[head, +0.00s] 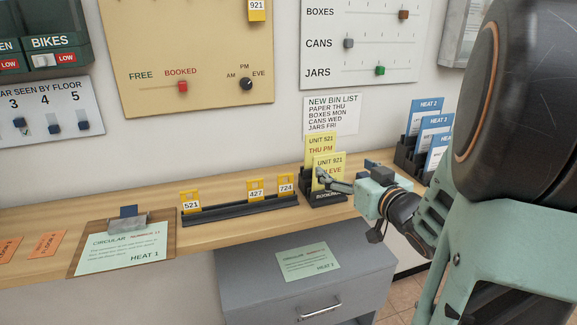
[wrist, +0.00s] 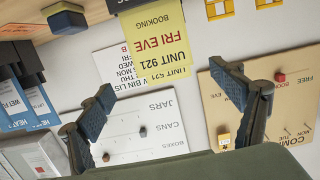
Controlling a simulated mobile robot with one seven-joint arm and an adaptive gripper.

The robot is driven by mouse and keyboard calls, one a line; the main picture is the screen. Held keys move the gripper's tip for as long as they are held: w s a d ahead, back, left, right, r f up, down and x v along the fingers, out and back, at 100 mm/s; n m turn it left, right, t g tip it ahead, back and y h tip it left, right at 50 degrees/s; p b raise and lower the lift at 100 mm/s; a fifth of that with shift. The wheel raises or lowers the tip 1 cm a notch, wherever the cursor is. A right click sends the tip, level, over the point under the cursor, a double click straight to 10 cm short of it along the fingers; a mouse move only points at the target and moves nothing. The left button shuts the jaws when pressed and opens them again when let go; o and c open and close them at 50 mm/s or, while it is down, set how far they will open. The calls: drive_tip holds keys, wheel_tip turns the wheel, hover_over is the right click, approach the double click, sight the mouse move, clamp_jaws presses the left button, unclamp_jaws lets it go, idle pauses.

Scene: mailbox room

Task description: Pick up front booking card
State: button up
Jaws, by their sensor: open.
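The front booking card (head: 329,162) is yellow and reads UNIT 921, FRI EVE. It stands upright in a black holder (head: 322,196) labelled BOOKING, before a second yellow card (head: 321,142) reading UNIT 521, THU PM. My gripper (head: 322,178) is at the front card and covers part of its print. In the wrist view, which is upside down, the front card (wrist: 155,42) shows between and beyond the fingertips of my open gripper (wrist: 164,82). Nothing is between the fingers; whether a finger touches the card I cannot tell.
A black rail (head: 240,211) with yellow number tags stands left of the holder. A rack of blue HEAT cards (head: 433,130) stands to the right. A clipboard (head: 125,245) lies on the shelf at left. A grey cabinet (head: 300,260) is below the shelf.

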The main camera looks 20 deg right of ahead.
sight(330, 160)
drive_tip(key=w, duration=0.2)
drive_tip(key=w+b, duration=0.1)
drive_tip(key=w, duration=0.2)
drive_tip(key=w+f, duration=0.1)
drive_tip(key=w, duration=0.1)
drive_tip(key=shift+w+a+f, duration=0.1)
drive_tip(key=shift+w+a, duration=0.25)
drive_tip(key=shift+a, duration=0.05)
drive_tip(key=shift+c, duration=0.3)
